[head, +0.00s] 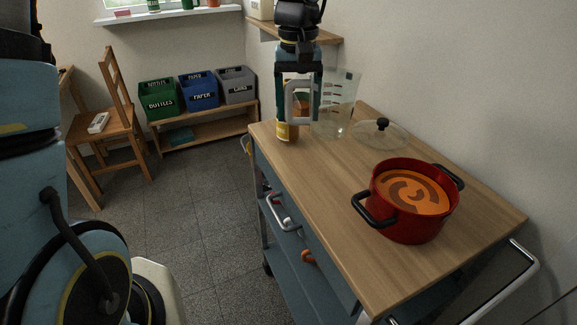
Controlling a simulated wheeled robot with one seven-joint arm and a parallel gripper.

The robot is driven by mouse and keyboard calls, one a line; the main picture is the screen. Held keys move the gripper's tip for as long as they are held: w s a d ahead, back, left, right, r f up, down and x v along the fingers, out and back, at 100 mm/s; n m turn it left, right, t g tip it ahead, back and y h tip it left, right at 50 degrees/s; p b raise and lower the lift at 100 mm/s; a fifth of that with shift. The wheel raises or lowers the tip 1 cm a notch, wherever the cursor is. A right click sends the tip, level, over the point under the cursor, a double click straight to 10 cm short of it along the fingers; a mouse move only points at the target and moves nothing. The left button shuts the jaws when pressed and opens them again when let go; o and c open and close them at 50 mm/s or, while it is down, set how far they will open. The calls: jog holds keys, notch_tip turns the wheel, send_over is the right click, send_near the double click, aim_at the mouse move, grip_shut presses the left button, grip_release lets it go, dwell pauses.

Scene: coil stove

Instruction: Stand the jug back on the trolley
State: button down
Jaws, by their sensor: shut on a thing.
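The jug (338,112) is a clear see-through vessel with a pale grey handle, near the far end of the wooden trolley top (318,183). My gripper (300,101) points down at the jug's left side and is shut on its handle. The jug looks about upright. I cannot tell whether its base touches the trolley top or hangs just above it. Part of its left side is hidden behind my gripper.
A red pot (408,226) of orange soup stands on the near half of the trolley. A glass lid (381,135) lies right of the jug. An amber bottle (287,128) stands close behind my gripper. A wall shelf (325,39) is near my arm. The trolley's middle is clear.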

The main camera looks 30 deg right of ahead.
jog(key=shift+a+f, duration=0.1)
jog(key=shift+f, duration=0.2)
jog(key=shift+w+f+p, duration=0.1)
jog(key=shift+f+p, duration=0.5)
jog(key=shift+f, duration=4.15)
jog(key=shift+f, duration=0.15)
grip_release()
